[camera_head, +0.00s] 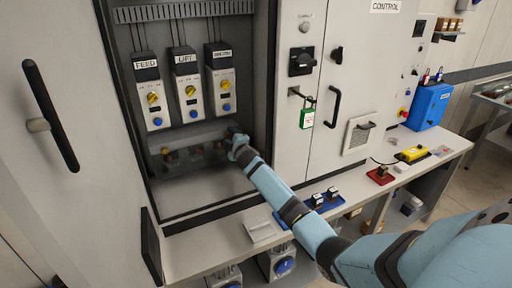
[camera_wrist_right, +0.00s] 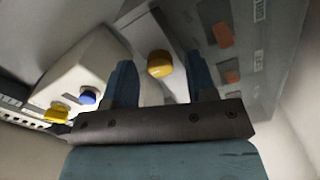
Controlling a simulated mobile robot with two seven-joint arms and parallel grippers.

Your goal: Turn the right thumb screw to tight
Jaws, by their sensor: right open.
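The right thumb screw, a yellow round knob (camera_wrist_right: 160,64), shows in the right wrist view between my two blue fingers. My right gripper (camera_wrist_right: 165,85) is open, with a finger on each side of the knob and a gap visible around it. In the head view my right gripper (camera_head: 236,138) is at the right end of the dark see-through cover (camera_head: 190,160) low in the cabinet and hides that screw. The left thumb screw (camera_head: 165,151) shows at the cover's other end. My left gripper is not in view.
Three units labelled FEED (camera_head: 151,100), LIFT (camera_head: 188,92) and a third (camera_head: 222,90) hang above the cover, with yellow knobs and blue buttons. The cabinet's right wall (camera_head: 264,90) is close beside my gripper. A shelf (camera_head: 350,185) with small parts runs below.

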